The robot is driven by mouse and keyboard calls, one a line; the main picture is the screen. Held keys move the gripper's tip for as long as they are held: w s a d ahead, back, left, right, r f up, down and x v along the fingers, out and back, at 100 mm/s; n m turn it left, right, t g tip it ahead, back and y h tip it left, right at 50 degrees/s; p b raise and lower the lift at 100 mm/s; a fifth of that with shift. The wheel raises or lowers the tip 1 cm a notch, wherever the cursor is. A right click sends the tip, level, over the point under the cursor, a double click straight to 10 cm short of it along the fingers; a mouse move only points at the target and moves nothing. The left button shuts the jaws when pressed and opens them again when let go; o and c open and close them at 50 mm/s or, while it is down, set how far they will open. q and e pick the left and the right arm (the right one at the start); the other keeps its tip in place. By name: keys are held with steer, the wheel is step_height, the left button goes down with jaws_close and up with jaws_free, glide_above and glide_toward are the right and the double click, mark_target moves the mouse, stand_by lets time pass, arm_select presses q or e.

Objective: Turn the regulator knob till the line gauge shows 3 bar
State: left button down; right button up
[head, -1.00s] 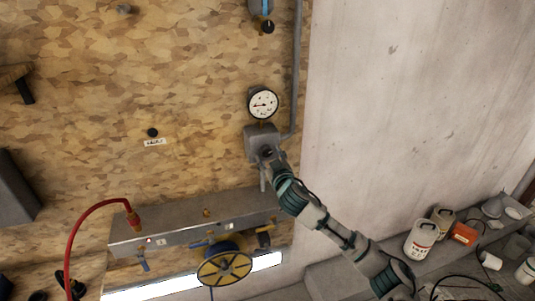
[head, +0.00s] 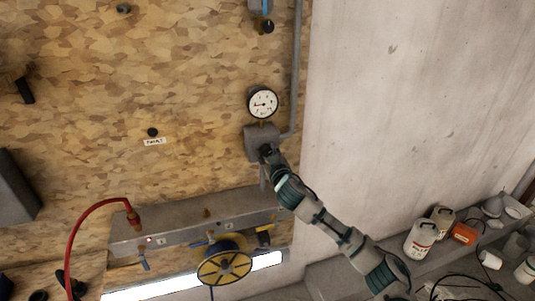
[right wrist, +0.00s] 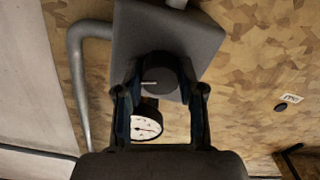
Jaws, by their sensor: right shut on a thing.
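The line gauge (head: 262,103) is a round white dial with a dark rim on the board, above the grey regulator body (head: 254,141). Its needle points left in the head view; the figures are too small to read. It also shows in the right wrist view (right wrist: 146,125). The dark round regulator knob (right wrist: 158,78) sticks out of the regulator body. My right gripper (right wrist: 160,85) is shut on the knob, a finger on each side; in the head view the gripper (head: 268,156) is partly hidden by its own arm. My left gripper is not in view.
A grey pipe (head: 296,70) runs up beside the gauge. Below are a metal ledge (head: 180,226), a yellow reel (head: 224,268) and a red hose (head: 78,232). White containers (head: 421,237) stand at the lower right. The pale wall at right is bare.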

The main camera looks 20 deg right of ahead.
steer(key=shift+m, duration=0.3)
steer(key=shift+f+m, duration=0.1)
steer(key=shift+m, duration=1.3)
steer(key=shift+m+p, duration=0.55)
steer(key=shift+m, duration=0.35)
steer(key=m+p, duration=0.2)
steer(key=m, duration=0.2)
arm_select(q)
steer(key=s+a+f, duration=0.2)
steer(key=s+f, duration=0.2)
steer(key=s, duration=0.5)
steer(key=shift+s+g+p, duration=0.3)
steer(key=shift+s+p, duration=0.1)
steer(key=shift+p, duration=0.05)
arm_select(e)
steer(key=shift+m, duration=0.7)
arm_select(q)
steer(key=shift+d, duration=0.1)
arm_select(e)
steer(key=o, duration=1.1)
steer(key=shift+d, duration=0.15)
